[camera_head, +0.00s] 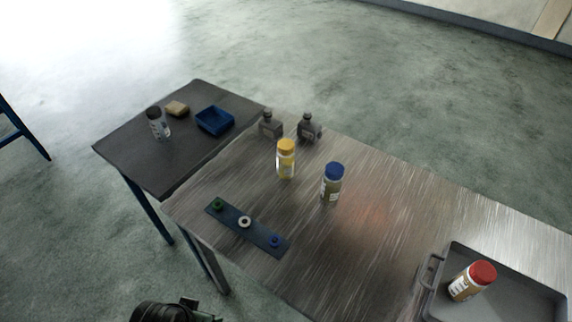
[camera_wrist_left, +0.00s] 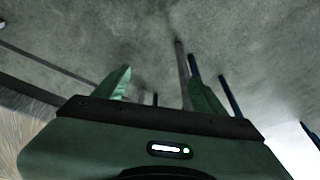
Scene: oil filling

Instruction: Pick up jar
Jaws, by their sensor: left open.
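A jar with a yellow lid (camera_head: 286,160) stands upright near the middle of the metal table (camera_head: 390,215). A jar with a blue lid (camera_head: 332,183) stands upright to its right. A jar with a red lid (camera_head: 472,282) is in the grey tray (camera_head: 520,290) at the lower right and looks tilted in the picture. My left gripper (camera_wrist_left: 160,76) shows in the left wrist view with its two green fingers apart and nothing between them. It points at floor and table legs, away from the jars. My right gripper is not in view.
Two dark bottles (camera_head: 270,124) (camera_head: 309,128) stand at the table's back edge. A blue strip (camera_head: 263,237) with small round pieces lies in front. A dark side table (camera_head: 185,160) holds a blue bin (camera_head: 214,121), a sponge-like block (camera_head: 177,108) and a clear dark-topped container (camera_head: 158,123).

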